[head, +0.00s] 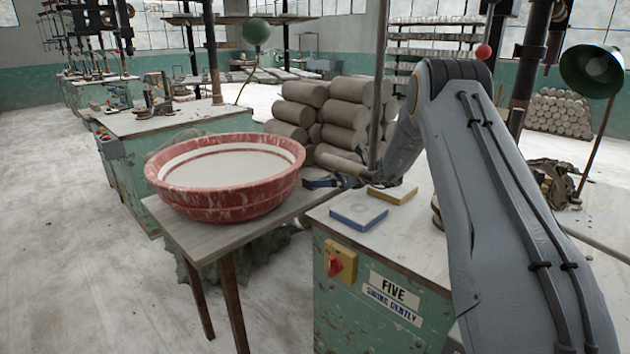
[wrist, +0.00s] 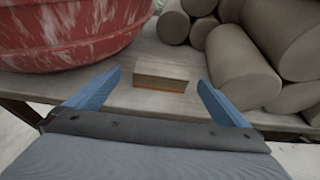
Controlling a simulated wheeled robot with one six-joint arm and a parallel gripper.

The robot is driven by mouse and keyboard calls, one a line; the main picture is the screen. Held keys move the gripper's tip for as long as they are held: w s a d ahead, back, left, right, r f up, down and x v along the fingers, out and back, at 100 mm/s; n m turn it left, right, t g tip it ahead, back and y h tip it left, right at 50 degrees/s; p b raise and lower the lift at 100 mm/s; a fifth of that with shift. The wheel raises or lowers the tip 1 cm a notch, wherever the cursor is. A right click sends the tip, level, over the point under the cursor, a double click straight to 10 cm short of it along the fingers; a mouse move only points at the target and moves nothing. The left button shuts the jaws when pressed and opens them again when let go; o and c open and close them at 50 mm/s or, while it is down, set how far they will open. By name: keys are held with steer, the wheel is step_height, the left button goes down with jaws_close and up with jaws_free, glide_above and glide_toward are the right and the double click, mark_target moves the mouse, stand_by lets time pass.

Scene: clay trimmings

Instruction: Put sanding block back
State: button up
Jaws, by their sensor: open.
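A tan block with an orange underside, which looks like the sanding block (wrist: 160,75), lies on the grey wooden table (wrist: 125,98) in the wrist view. It sits between the red bowl (wrist: 70,35) and the clay rolls (wrist: 245,50). My gripper (wrist: 160,78) is open and empty. Its two blue fingers point toward the block, one to each side of it in the picture, and do not appear to touch it. In the head view my gripper (head: 322,183) is over the table's right end, and I cannot make out the block there.
On the green cabinet's top, right of the table, lie a blue-edged pad (head: 358,212) and a yellow-edged pad (head: 392,193). The cabinet front has a red switch (head: 335,264) and a "FIVE" sign (head: 394,290). Clay rolls (head: 340,115) are stacked behind the table. Open floor lies left.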

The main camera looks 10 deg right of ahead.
mark_target(319, 176)
steer(key=shift+r+p+x, duration=0.1)
steer(key=shift+p+x, duration=0.15)
steer(key=shift+x, duration=1.1)
steer(key=shift+r+p+x, duration=0.15)
steer(key=shift+p+x, duration=0.1)
steer(key=shift+x, duration=1.15)
steer(key=shift+w+d, duration=0.1)
steer(key=shift+w, duration=0.05)
steer(key=shift+c, duration=0.3)
steer(key=c, duration=1.1)
steer(key=shift+c, duration=0.5)
steer(key=shift+r, duration=0.15)
